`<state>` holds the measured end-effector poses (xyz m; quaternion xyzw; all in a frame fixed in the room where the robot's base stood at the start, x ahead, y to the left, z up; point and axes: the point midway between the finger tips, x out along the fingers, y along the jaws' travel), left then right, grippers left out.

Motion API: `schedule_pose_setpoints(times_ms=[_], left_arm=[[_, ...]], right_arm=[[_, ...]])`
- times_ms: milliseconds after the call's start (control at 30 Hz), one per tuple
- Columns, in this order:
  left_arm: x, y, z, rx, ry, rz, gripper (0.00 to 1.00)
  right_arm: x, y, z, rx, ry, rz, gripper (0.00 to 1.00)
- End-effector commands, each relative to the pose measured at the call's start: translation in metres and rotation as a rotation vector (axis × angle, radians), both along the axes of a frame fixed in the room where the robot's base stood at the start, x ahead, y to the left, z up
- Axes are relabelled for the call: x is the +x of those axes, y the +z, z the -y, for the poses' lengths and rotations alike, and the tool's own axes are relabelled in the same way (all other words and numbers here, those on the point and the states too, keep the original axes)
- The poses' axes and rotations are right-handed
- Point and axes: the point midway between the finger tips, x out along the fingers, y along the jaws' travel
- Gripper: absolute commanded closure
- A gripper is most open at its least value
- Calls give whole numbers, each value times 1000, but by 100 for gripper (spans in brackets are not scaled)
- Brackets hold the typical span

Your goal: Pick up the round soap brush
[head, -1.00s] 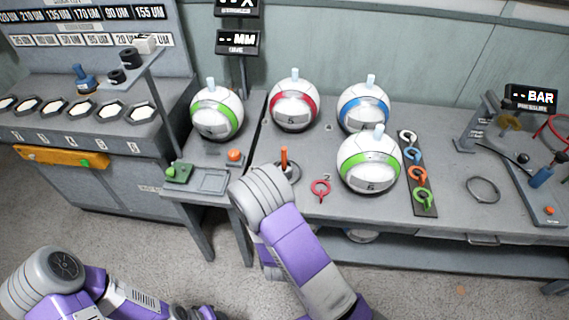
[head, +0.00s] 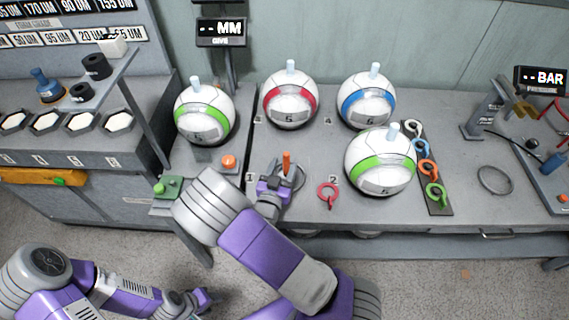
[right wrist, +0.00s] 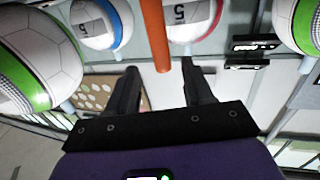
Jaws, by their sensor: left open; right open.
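The round soap brush appears to be the upright orange handle (head: 286,161) at the front left of the main table. Its lower end and grey round base are partly hidden by my right gripper. My right gripper (head: 276,182) is open right at the handle, on its near side. In the right wrist view, the orange handle (right wrist: 155,35) shows between the two spread fingers of my right gripper (right wrist: 161,70); I cannot tell whether they touch it. My left gripper (head: 207,297) is open and empty, low over the floor.
Several white balls with coloured bands stand behind and right of the handle, the nearest a green-banded ball (head: 381,163). A red ring tool (head: 328,194) lies just right. A black strip (head: 436,205) holds coloured rings. An orange button (head: 229,162) is on the left stand.

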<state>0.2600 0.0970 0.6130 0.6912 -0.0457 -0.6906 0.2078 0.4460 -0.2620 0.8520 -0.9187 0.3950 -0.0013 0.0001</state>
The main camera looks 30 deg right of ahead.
Motion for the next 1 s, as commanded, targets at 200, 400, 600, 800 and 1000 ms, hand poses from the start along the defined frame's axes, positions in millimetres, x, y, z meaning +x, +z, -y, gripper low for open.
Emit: schedule_pose_setpoints(times_ms=[200, 400, 600, 800, 1000], left_arm=[[0, -8, 0, 0, 0, 1, 57], [0, -10, 0, 0, 0, 1, 57], [0, -10, 0, 0, 0, 1, 57], [0, -10, 0, 0, 0, 1, 57], [0, -10, 0, 0, 0, 1, 57]], right_arm=[[24, 4, 23, 2, -2, 2, 49], [34, 5, 33, 1, 0, 0, 49], [34, 5, 33, 1, 1, -1, 50], [34, 5, 33, 1, 1, -1, 81], [34, 5, 33, 1, 1, -1, 100]])
